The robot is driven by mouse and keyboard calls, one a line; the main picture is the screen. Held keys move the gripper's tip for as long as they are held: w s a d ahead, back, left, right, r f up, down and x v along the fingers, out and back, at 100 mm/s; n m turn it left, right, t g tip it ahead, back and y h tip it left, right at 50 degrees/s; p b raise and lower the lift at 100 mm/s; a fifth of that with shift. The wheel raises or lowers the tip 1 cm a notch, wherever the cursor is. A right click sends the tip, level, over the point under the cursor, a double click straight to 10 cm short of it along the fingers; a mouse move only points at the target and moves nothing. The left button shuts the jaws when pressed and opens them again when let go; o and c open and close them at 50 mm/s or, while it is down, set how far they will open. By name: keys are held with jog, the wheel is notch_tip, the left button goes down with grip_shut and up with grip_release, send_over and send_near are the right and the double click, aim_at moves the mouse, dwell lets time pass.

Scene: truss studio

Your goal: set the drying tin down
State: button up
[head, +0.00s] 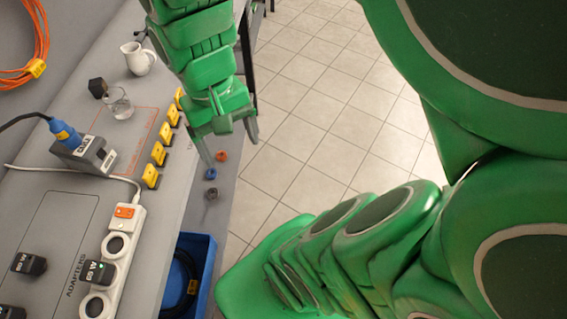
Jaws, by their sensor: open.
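I cannot make out a drying tin in the head view. My gripper (231,152) hangs at the right edge of the grey bench (60,180), beside the row of yellow blocks. One finger is near the bench edge and the other is over the tiled floor side. The upper part of my gripper and arm hides some of the bench's far end.
A white jug (138,60), a clear glass (117,103) and a black block (97,88) stand on the bench. Several yellow blocks (158,154) line its edge. A power strip (121,232), a blue plug (65,133) and a blue bin (203,255) are nearer. The tiled floor (310,120) is clear.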

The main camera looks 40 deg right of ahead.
jog(key=shift+n, duration=0.9)
jog(key=s, duration=0.3)
jog(key=s+f, duration=0.1)
jog(key=s, duration=0.1)
jog(key=shift+s+d, duration=0.1)
jog(key=shift+s, duration=0.1)
